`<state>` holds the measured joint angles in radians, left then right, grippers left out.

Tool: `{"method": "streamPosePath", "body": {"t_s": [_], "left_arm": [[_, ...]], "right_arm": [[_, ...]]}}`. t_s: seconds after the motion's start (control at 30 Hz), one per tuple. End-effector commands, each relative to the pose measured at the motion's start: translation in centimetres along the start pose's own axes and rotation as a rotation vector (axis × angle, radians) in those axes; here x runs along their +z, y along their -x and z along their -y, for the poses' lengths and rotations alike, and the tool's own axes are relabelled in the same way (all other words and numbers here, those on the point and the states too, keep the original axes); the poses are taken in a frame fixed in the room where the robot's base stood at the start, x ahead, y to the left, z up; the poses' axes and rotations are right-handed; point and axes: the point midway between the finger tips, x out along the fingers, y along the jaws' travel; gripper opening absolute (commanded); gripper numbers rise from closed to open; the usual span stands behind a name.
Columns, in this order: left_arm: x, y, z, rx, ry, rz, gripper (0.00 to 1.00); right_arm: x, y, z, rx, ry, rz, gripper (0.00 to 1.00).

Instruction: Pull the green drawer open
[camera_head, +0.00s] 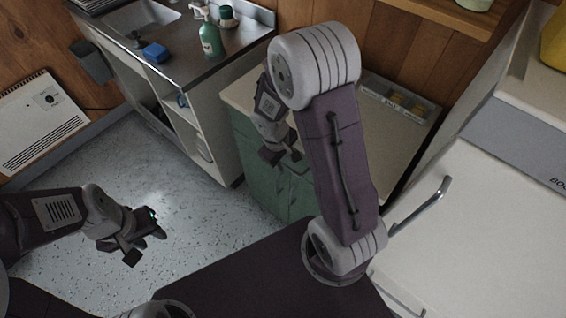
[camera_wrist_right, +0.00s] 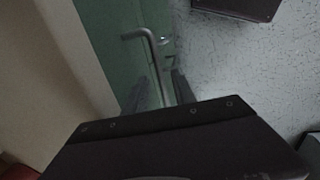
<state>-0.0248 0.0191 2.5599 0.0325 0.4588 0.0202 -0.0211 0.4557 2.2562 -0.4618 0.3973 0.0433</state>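The green drawer front (camera_head: 251,165) is on a green cabinet below a pale worktop, in the middle of the head view. No gap is clear around the drawer, and my right arm hides part of it. In the right wrist view the green front (camera_wrist_right: 105,28) carries a grey bar handle (camera_wrist_right: 152,48). My right gripper (camera_head: 282,156) is at the cabinet front. In the wrist view its dark fingers (camera_wrist_right: 160,90) stand apart, with the handle's near end between them; contact is unclear. My left gripper (camera_head: 144,238) is open and empty above the floor.
A metal sink counter (camera_head: 185,50) with a green spray bottle (camera_head: 209,38) and a blue sponge (camera_head: 155,52) stands at the back left. A grey tray (camera_head: 372,82) lies on the worktop. A white appliance (camera_head: 480,215) is at right. Speckled floor (camera_head: 200,215) is clear before the cabinet.

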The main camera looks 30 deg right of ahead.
Motion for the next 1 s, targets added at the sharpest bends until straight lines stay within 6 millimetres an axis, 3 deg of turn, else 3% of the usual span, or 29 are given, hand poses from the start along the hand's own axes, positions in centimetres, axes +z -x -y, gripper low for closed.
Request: {"method": "streamPosePath", "body": {"t_s": [0.27,0.37,0.4,1.0], "left_arm": [[0.01,-0.05,0.0,0.0,0.0,0.0,0.36],[0.01,-0.05,0.0,0.0,0.0,0.0,0.36],[0.0,-0.05,0.0,0.0,0.0,0.0,0.36],[0.01,-0.04,0.0,0.0,0.0,0.0,0.36]], "right_arm": [[0.01,-0.24,-0.01,0.0,0.001,0.0,0.32],[0.01,-0.23,-0.01,0.0,0.0,0.0,0.04],[0.01,-0.23,-0.01,0.0,0.0,0.0,0.0],[0.01,-0.2,-0.01,0.0,0.0,0.0,0.0]]}}
